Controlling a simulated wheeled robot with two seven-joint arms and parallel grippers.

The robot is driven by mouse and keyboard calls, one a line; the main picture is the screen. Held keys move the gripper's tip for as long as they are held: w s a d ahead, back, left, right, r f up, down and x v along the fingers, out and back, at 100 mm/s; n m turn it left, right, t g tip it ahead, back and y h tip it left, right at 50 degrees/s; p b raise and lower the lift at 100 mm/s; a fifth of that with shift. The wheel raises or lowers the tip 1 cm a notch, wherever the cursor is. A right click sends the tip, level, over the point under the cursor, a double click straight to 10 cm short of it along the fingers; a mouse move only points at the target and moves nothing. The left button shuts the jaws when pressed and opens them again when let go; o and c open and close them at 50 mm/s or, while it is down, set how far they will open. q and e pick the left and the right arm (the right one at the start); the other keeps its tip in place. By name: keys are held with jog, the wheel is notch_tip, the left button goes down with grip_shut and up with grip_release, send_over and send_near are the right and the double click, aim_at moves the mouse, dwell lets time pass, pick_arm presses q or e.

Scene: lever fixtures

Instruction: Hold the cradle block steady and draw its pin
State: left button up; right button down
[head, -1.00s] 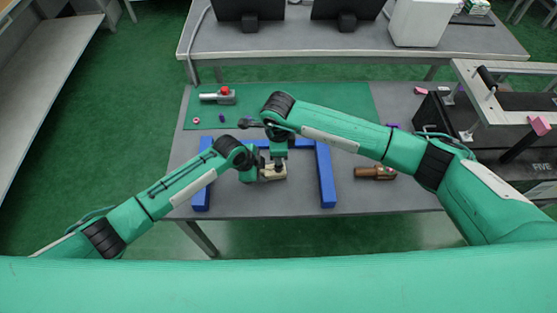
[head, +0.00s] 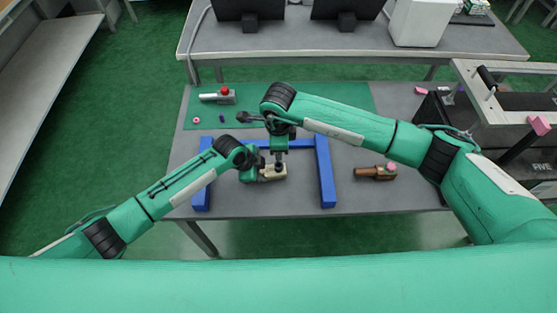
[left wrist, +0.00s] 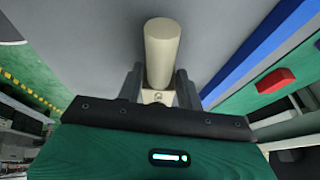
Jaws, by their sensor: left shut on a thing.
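The beige cradle block (head: 272,174) sits on the grey table between the arms of the blue frame. In the left wrist view a cream cylinder (left wrist: 161,50) stretches away from a cream block face (left wrist: 158,97) between my fingers. My left gripper (head: 260,170) is shut on the block from its left side; it also shows in the left wrist view (left wrist: 159,95). My right gripper (head: 278,160) points down above the block, its fingertips small and dark. I cannot tell whether it is open or touching a pin. I cannot make out a separate pin.
The blue frame (head: 326,180) surrounds the block on three sides. A brown cylindrical part with a pink knob (head: 375,173) lies to the right. A grey fixture with a red knob (head: 220,96) is on the green mat (head: 330,96).

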jog(key=shift+r, duration=1)
pick_arm(q)
jog(key=o, duration=1.2)
jog(key=shift+c, duration=0.2)
jog(key=v, duration=1.2)
